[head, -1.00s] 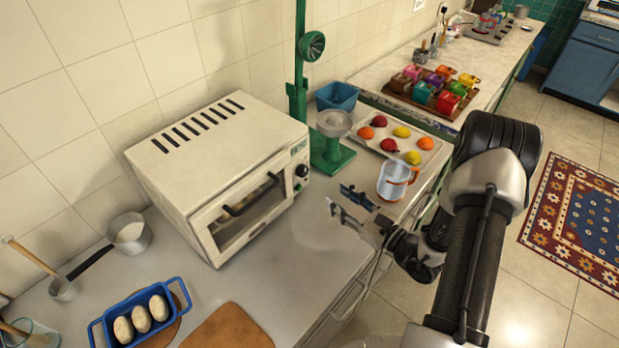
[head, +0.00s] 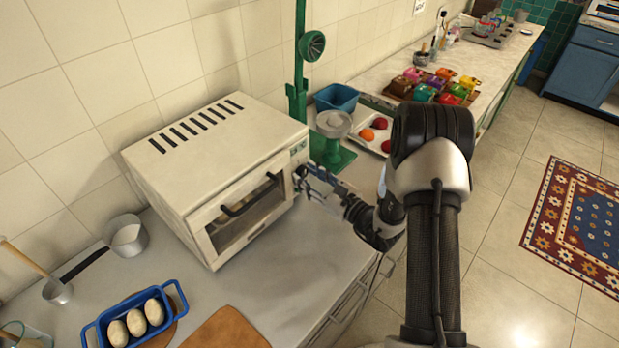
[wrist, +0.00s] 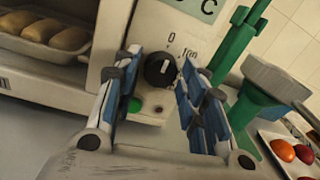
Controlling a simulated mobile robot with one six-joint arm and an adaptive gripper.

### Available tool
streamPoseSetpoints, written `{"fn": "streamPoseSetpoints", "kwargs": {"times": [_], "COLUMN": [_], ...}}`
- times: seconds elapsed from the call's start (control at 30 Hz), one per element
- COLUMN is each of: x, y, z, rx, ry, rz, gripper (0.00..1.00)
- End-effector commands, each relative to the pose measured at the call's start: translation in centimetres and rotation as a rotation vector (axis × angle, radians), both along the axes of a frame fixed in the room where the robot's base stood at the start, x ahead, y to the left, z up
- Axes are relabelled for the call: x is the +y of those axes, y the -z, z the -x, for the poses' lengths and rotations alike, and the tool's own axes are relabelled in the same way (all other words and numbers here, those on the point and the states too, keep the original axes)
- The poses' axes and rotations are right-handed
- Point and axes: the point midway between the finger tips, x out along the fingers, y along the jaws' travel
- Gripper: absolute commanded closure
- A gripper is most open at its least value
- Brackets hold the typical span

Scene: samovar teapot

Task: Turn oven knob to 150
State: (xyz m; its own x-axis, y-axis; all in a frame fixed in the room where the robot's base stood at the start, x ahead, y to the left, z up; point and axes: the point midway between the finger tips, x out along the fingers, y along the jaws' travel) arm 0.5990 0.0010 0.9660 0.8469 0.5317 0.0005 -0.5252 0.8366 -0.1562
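The cream toaster oven (head: 215,165) stands on the counter against the tiled wall, its door closed. Its black knob (wrist: 160,70) shows in the wrist view on the right front panel, with a white pointer line and the marks 0 and 100 around its upper side. A mark for 150 is not visible. My gripper (wrist: 160,78) is open, its blue-padded fingers on either side of the knob, the knob between the tips. I cannot tell whether either finger touches it. In the head view, my gripper (head: 305,180) is at the oven's right front and hides the knob.
A green stand (head: 332,150) is just right of the oven. A green button (wrist: 134,105) sits below the knob. A blue tray with loaves (head: 135,318) is at the front left. A fruit tray (head: 362,142) lies beyond, partly hidden by my arm.

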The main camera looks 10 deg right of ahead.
Motion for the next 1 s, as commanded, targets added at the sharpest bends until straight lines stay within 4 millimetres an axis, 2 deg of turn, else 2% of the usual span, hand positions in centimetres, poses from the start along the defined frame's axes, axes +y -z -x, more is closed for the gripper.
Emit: {"fn": "streamPoseSetpoints", "kwargs": {"times": [0.5,0.77,1.0], "x": [-0.01,0.0,0.02], "y": [0.03,0.0,-0.09], "z": [0.04,0.06,0.09], "rx": [0.001,0.02,0.097], "ry": [0.0,-0.001,0.0], "rz": [0.001,-0.026,-0.13], "gripper": [0.94,0.94,0.94]}}
